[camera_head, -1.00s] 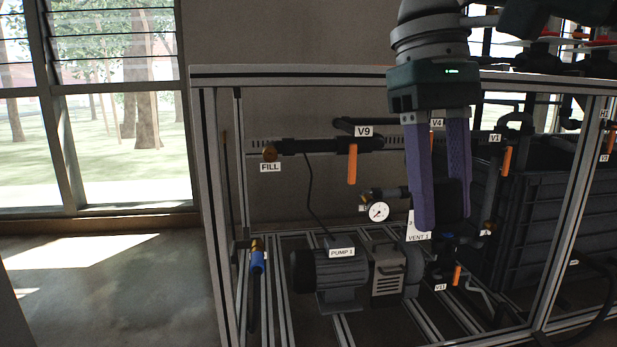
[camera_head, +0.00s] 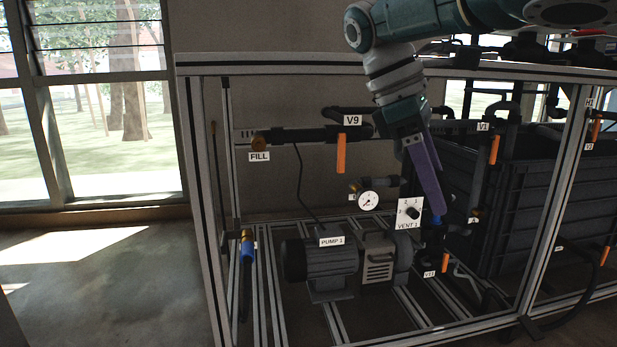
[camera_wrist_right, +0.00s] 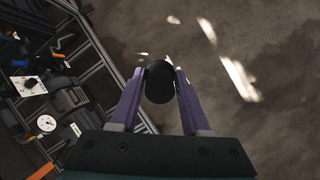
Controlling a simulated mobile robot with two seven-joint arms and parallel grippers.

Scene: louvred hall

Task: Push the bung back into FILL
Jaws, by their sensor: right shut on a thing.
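My right gripper (camera_head: 436,208) points down, tilted, well to the right of FILL, beside the VENT 1 plate in the picture. In the right wrist view its purple fingers are shut on a black, round-ended thing (camera_wrist_right: 159,83), which looks like the bung. In the head view the fingers hide it. My left gripper is not in view.
The metal frame's top rail (camera_head: 300,65) and left post (camera_head: 205,200) border the rig. Orange valve handle V9 (camera_head: 341,153) hangs right of FILL. Below are a gauge (camera_head: 368,201), PUMP 1 (camera_head: 325,265) and a blue fitting (camera_head: 247,248). Open floor lies left.

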